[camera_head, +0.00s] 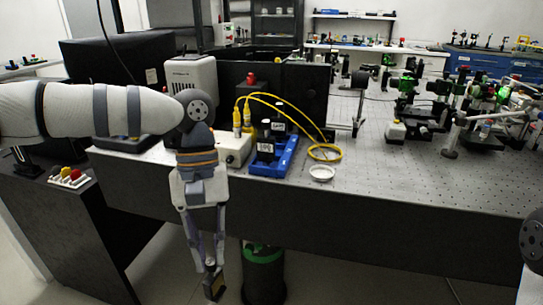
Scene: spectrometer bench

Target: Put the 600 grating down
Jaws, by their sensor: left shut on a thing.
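My left gripper (211,266) hangs pointing down in front of the bench's front edge, lower than the bench top. It is shut on a small dark block with a yellowish edge, the grating (215,287); its label cannot be read. A blue tray (285,160) stands on the bench near its front edge, above and to the right of the gripper. Two black labelled blocks stand in the tray, the nearer one (265,142) towards its left side. My right gripper is out of view; only part of my right arm shows at the right edge.
A white box (232,148) with yellow cables is left of the tray. A small white dish (321,173) lies right of it. The perforated bench top (420,175) is largely clear at front right; optics mounts stand behind. A dark green-banded cylinder (263,275) stands under the bench.

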